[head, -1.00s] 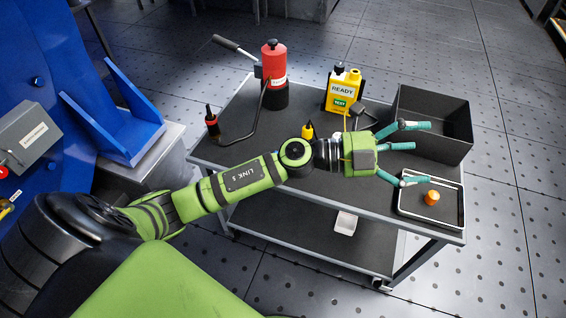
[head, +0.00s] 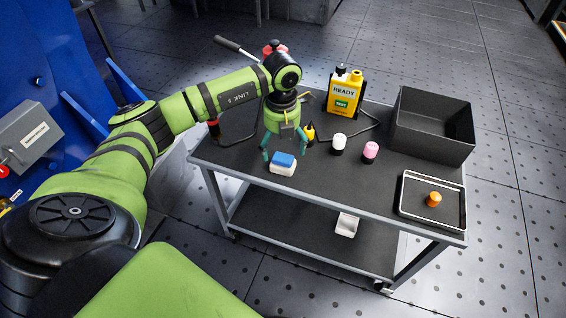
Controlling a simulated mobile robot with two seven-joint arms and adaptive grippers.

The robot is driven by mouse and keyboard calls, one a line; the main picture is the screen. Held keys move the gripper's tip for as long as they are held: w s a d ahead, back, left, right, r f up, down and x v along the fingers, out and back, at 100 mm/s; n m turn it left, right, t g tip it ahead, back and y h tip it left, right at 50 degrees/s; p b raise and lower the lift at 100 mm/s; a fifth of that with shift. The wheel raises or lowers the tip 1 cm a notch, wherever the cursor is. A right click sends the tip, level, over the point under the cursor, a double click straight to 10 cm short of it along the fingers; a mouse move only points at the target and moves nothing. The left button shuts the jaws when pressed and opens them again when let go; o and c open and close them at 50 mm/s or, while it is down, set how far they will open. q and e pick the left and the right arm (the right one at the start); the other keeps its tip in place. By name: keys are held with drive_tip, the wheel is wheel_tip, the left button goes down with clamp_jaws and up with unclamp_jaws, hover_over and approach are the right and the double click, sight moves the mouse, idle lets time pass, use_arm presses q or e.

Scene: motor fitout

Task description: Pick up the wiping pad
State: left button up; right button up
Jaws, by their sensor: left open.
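The wiping pad, a small block with a blue top and white base (head: 283,163), lies on the dark top of the cart near its front left edge. My left gripper (head: 286,151) points down just above and behind the pad. Its teal fingers are open and spread to either side of it, with nothing held. I cannot tell whether a finger touches the pad. My right gripper is not in view.
The cart top (head: 330,185) also holds a yellow bottle (head: 344,95), white-capped (head: 339,142) and pink-capped (head: 370,150) small bottles, a dark open bin (head: 430,140) and a tray (head: 448,219) with an orange knob (head: 433,200). A red cylinder (head: 272,48) stands partly hidden behind my arm.

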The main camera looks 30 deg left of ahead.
sight(283, 156)
use_arm(q)
drive_tip(key=f, duration=0.4)
drive_tip(key=shift+s+d+f, duration=0.1)
drive_tip(key=shift+d+f, duration=0.05)
drive_tip(key=shift+d, duration=0.1)
drive_tip(key=c, duration=1.3)
drive_tip(key=shift+c, duration=0.3)
wheel_tip(283, 156, up, 5)
drive_tip(key=shift+f, duration=0.2)
drive_tip(key=d+r, duration=0.6)
drive_tip(key=d, duration=0.5)
drive_tip(key=shift+s+d+r, duration=0.2)
drive_tip(key=shift+d+r, duration=0.05)
drive_tip(key=shift+d, duration=0.15)
